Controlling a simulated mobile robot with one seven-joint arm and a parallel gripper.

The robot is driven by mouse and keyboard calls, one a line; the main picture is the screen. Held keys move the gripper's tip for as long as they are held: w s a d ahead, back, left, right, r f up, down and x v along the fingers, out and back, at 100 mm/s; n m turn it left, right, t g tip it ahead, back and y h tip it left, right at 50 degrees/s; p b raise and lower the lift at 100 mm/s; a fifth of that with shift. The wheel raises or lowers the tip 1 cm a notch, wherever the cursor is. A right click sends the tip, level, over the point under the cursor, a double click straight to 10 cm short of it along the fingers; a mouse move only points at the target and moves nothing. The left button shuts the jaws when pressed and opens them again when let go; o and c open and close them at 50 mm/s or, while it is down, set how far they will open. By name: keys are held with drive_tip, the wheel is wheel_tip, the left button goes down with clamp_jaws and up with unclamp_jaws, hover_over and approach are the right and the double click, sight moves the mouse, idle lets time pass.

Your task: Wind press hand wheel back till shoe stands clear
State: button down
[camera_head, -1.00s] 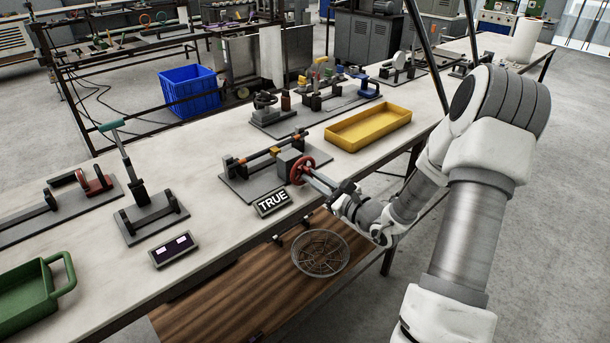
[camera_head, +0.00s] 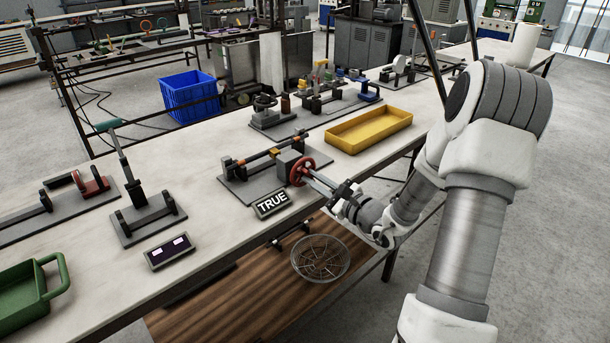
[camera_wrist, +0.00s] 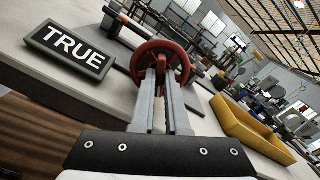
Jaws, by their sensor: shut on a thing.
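The red hand wheel (camera_head: 302,171) stands at the near end of the press (camera_head: 258,170), which sits on a grey base plate on the white bench. My gripper (camera_head: 312,178) reaches in from the right and is shut on the wheel. In the wrist view the two fingers run up to the wheel (camera_wrist: 146,47) and meet it at its hub and lower rim. A copper-coloured rod and orange piece show along the press behind the wheel. The shoe cannot be told apart at this size.
The black TRUE sign (camera_head: 272,203) stands just left of the wheel at the bench edge. A yellow tray (camera_head: 368,130) lies to the right. A wire basket (camera_head: 320,258) sits on the wooden shelf below. A lever press (camera_head: 137,190) stands left.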

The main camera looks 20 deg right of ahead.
drive_tip(key=shift+f+b, duration=0.1)
drive_tip(key=shift+b, duration=0.25)
drive_tip(key=shift+n+b, duration=0.8)
drive_tip(key=shift+n+b, duration=1)
drive_tip(key=shift+b, duration=0.45)
drive_tip(key=shift+n+b, duration=0.7)
drive_tip(key=shift+b, duration=0.45)
drive_tip(key=shift+n+b, duration=0.4)
drive_tip(key=shift+b, duration=0.3)
drive_tip(key=shift+n+b, duration=0.9)
drive_tip(key=shift+b, duration=0.8)
